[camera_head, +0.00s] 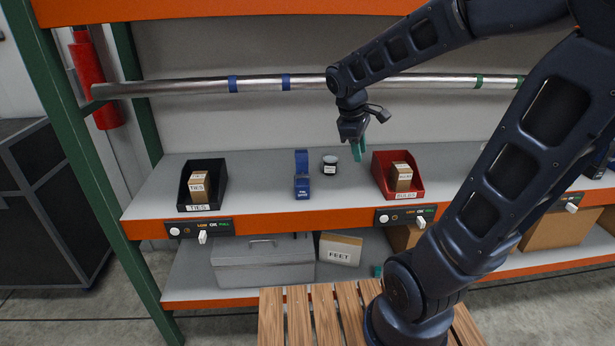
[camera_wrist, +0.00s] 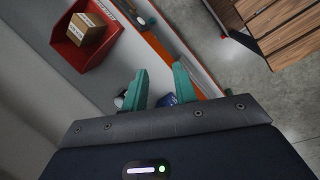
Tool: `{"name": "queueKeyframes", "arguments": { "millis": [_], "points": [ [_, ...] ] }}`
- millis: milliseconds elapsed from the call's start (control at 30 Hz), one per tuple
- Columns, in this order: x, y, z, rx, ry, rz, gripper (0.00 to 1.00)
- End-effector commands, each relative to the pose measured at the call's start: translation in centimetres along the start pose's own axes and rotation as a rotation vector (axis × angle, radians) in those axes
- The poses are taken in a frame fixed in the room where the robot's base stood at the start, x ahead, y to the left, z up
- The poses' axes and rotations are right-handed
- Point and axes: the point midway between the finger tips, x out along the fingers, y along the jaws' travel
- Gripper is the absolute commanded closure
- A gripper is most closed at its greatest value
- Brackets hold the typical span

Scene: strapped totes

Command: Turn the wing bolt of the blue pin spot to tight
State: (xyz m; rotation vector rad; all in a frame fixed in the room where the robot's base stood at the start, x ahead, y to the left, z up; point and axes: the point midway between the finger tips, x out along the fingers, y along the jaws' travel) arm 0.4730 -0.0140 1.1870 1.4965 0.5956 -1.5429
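The blue pin spot (camera_head: 302,184) stands on the grey shelf, left of a small dark jar with a white label (camera_head: 329,164). Its wing bolt is too small to make out. My gripper (camera_head: 357,158) hangs above the shelf, to the right of the jar and clear of the pin spot. In the wrist view its two teal fingers (camera_wrist: 159,69) are apart with nothing held. A bit of blue (camera_wrist: 167,100), apparently the pin spot, shows low between them, mostly hidden.
A black bin (camera_head: 181,194) with a carton stands at left. A red bin (camera_head: 391,190) with a carton stands close right of my gripper. A metal rail (camera_head: 200,86) with blue and green bands runs above.

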Motion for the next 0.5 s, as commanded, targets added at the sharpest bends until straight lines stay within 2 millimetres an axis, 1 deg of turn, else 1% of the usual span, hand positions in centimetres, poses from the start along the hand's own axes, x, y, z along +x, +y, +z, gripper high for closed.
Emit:
{"name": "queueKeyframes", "arguments": {
  "millis": [33, 233, 367, 500],
  "points": [
    [0.4, 0.0, -1.3, -0.082, -0.029, 0.002, 0.72],
    [1.7, 0.0, -5.9, -0.413, -0.142, 0.019, 0.72],
    [2.7, -0.5, -9.2, -0.627, -0.216, 0.027, 0.72],
    [3.8, -1.3, -12.8, -0.859, -0.300, 0.035, 0.72]
  ]
}}
